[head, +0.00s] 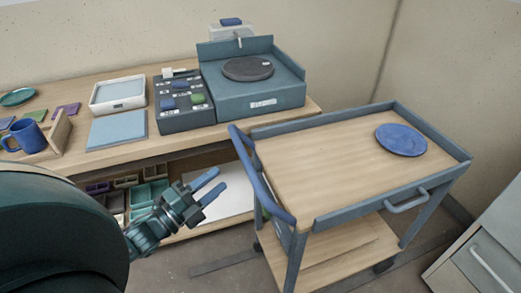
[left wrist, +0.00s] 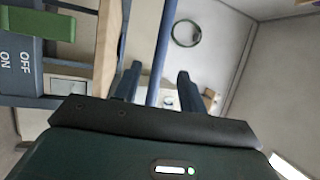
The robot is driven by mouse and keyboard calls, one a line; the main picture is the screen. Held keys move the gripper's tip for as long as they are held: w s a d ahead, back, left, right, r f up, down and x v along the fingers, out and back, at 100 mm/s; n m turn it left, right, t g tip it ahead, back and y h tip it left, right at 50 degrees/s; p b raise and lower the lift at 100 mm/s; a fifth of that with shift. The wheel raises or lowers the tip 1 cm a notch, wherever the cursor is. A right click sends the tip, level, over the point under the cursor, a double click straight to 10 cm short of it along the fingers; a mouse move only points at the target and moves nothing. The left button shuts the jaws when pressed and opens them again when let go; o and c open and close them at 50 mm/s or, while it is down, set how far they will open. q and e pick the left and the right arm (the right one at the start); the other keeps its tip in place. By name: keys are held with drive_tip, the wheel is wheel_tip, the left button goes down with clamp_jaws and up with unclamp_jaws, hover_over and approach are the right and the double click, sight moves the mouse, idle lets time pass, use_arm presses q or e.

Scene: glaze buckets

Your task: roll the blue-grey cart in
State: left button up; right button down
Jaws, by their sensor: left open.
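The blue-grey cart (head: 345,165) stands right of the workbench, with a wooden top, a raised rim and a lower shelf. Its blue push handle (head: 262,180) curves along the left end, facing the bench. My left gripper (head: 209,186) is open and empty, just left of the handle and apart from it in the head view. In the left wrist view the two fingers (left wrist: 158,85) are spread, and a blue bar (left wrist: 165,45), which looks like the handle, appears between them. My right gripper is not in view.
A round blue plate (head: 400,140) lies on the cart top. The bench (head: 75,165) holds a wheel unit (head: 250,98), a switch box (head: 184,118), trays and a blue mug (head: 27,136). A grey cabinet (head: 488,250) stands at the lower right. The wall is close behind the cart.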

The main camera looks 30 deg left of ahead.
use_arm(q)
drive_tip(key=x, duration=1.2)
drive_tip(key=shift+w+r, duration=0.1)
drive_tip(key=shift+w, duration=0.05)
clamp_jaws()
